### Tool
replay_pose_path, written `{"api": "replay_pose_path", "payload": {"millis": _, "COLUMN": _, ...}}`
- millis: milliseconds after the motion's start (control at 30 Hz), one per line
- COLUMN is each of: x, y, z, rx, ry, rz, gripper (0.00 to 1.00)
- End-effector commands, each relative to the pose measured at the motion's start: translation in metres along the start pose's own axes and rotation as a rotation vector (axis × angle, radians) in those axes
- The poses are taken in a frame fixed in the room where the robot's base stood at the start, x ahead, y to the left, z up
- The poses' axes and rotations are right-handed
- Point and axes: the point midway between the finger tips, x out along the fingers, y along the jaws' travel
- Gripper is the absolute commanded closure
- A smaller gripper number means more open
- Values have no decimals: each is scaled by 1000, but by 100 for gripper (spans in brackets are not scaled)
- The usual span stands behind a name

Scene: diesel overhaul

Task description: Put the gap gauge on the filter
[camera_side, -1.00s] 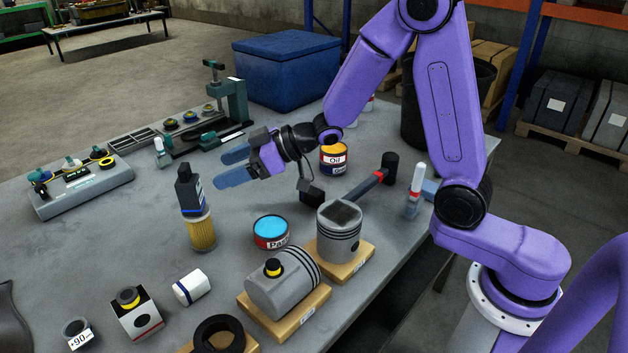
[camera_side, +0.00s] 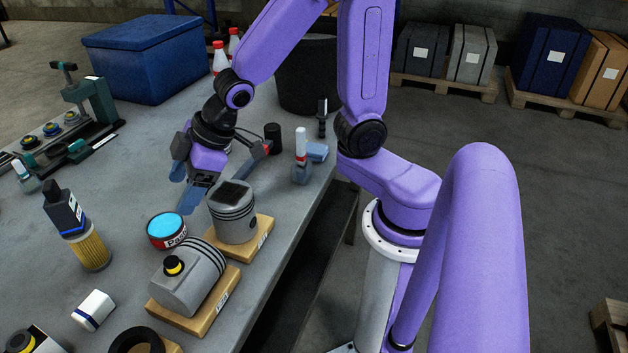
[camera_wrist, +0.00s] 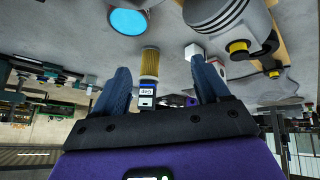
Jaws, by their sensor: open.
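The yellow pleated filter (camera_side: 92,252) stands upright on the grey table at the left of the side view. A dark, boxy gap gauge (camera_side: 62,212) with a white label and blue stripe appears to rest upright on top of it. In the upside-down wrist view, the filter (camera_wrist: 150,62) and the labelled gauge (camera_wrist: 147,93) show between my fingers, farther off. My gripper (camera_side: 184,186) is open and empty, its blue fingers pointing down, right of the gauge and apart from it.
A paint can (camera_side: 166,230) and an upright piston (camera_side: 233,212) stand close to my fingers. A lying piston (camera_side: 188,277) is on a wooden block in front. A white cylinder (camera_side: 93,309) lies near the filter. A hammer head (camera_side: 272,137) shows behind my gripper.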

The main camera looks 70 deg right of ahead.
Motion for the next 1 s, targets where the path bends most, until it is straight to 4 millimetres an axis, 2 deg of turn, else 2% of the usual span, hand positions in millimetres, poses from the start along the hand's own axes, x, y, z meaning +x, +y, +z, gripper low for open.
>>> {"api": "replay_pose_path", "payload": {"millis": 400, "x": -83, "y": -70, "z": 112, "rx": -137, "ry": -357, "rz": -146, "gripper": 25}}
{"api": "replay_pose_path", "payload": {"millis": 533, "x": -107, "y": -85, "z": 140, "rx": -183, "ry": -445, "rz": -193, "gripper": 25}}
{"api": "replay_pose_path", "payload": {"millis": 700, "x": -124, "y": -94, "z": 160, "rx": -216, "ry": -507, "rz": -226, "gripper": 25}}
{"api": "replay_pose_path", "payload": {"millis": 1000, "x": -126, "y": -96, "z": 163, "rx": -223, "ry": -517, "rz": -231, "gripper": 25}}
